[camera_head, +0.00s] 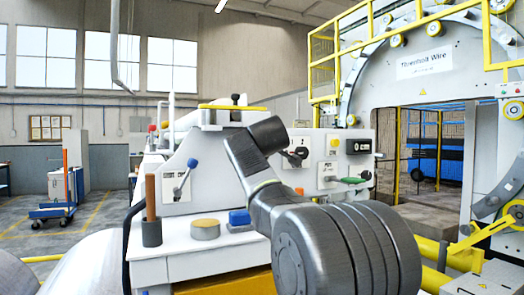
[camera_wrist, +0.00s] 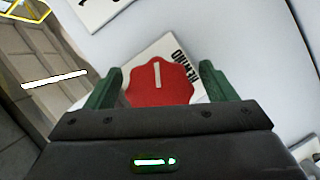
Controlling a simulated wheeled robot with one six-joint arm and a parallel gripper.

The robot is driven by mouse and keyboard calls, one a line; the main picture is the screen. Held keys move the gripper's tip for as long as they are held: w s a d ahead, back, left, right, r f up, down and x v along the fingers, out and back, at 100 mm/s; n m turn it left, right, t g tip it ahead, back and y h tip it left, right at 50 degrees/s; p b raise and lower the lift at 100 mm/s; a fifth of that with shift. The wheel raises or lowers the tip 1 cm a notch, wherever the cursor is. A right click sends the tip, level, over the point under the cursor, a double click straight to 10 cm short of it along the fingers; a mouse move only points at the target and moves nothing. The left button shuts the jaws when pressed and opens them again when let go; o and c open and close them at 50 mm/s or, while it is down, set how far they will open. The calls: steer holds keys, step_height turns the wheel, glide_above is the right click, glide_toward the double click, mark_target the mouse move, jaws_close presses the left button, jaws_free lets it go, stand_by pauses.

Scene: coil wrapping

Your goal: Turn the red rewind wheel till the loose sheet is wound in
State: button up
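The red rewind wheel (camera_wrist: 160,82) is a lobed red knob with a pale bar mark, set against a light panel in the wrist view. A white label behind it shows part of the word REWIND. My gripper (camera_wrist: 208,72) has its two green fingers spread wide, one on each side of the wheel. Whether either finger touches the wheel I cannot tell. In the head view my arm covers part of the machine, and I cannot make out the wheel or my gripper clearly there. I cannot pick out the loose sheet in either view.
The panel beside my arm carries a lever with a green handle (camera_head: 351,180) and a black display (camera_head: 360,146). A blue-knobbed lever (camera_head: 192,163), a yellow-topped button (camera_head: 206,226) and a brown upright handle (camera_head: 151,197) stand to the left. A large ring machine (camera_head: 425,62) rises at right.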

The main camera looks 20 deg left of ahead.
steer(key=shift+s+d, duration=0.1)
steer(key=b+v, duration=0.3)
steer(key=v, duration=1)
steer(key=shift+s, duration=0.3)
steer(key=shift+d, duration=0.1)
steer(key=p+x, duration=0.3)
steer(key=x, duration=1.1)
steer(key=shift+r, duration=0.15)
steer(key=shift+s+d, duration=0.1)
